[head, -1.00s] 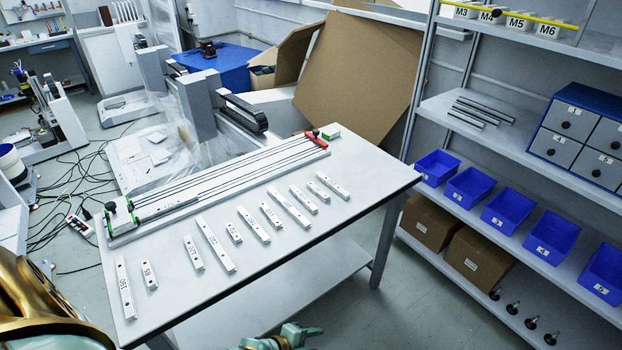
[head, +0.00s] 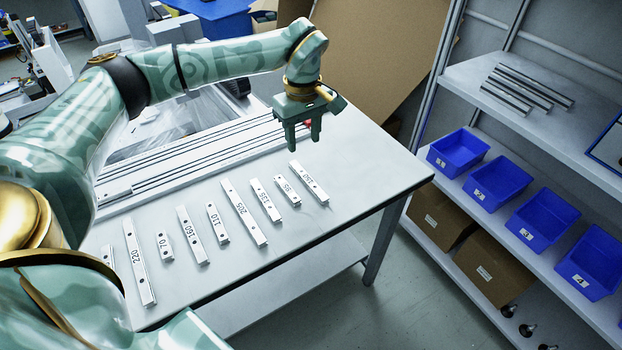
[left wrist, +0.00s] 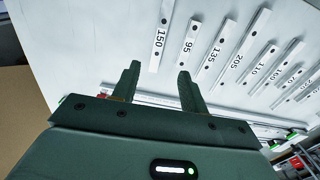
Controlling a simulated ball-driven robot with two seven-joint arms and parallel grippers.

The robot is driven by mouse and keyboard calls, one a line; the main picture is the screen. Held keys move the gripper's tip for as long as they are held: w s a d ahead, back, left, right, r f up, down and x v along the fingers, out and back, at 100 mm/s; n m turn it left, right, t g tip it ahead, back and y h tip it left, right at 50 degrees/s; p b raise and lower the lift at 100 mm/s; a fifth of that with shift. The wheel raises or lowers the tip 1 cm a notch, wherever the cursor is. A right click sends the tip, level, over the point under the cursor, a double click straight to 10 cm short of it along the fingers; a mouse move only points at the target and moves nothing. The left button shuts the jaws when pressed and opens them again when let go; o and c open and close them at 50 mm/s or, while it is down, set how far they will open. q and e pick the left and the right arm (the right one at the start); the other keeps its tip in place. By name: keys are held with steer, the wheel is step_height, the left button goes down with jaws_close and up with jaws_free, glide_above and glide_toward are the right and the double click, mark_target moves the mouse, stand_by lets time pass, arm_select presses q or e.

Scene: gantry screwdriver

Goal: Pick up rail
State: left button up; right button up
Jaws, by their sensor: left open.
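Several white numbered rails lie side by side on the table (head: 335,231). The 150 rail (head: 309,183) is at the right end of the row, with the 95 rail (head: 287,191), 135 rail (head: 265,199) and 205 rail (head: 244,213) to its left. My left gripper (head: 303,144) is open and empty, pointing down above the table, beyond the far end of the 150 rail. In the left wrist view, my left gripper's fingers (left wrist: 158,70) are spread, with the 150 rail (left wrist: 161,35) ahead of their tips and apart from them. My right gripper is out of view.
A long slotted fixture (head: 195,158) lies along the table's far side, partly hidden by my left arm. A shelf unit on the right holds blue bins (head: 497,185), cardboard boxes and metal bars (head: 526,89). The table's front right is clear.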

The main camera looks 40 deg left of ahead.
arm_select(q)
steer(key=b, duration=0.2)
glide_above(307, 177)
steer(key=f, duration=0.6)
steer(key=shift+s+a, duration=0.1)
steer(key=shift+a, duration=0.2)
steer(key=f+b, duration=0.1)
steer(key=f, duration=0.2)
steer(key=f+b, duration=0.1)
steer(key=shift+d+f+b, duration=0.2)
steer(key=shift+d+b, duration=0.1)
steer(key=shift+b, duration=0.05)
steer(key=shift+f, duration=0.55)
steer(key=shift+r, duration=0.2)
steer(key=shift+c, duration=0.6)
jaws_close()
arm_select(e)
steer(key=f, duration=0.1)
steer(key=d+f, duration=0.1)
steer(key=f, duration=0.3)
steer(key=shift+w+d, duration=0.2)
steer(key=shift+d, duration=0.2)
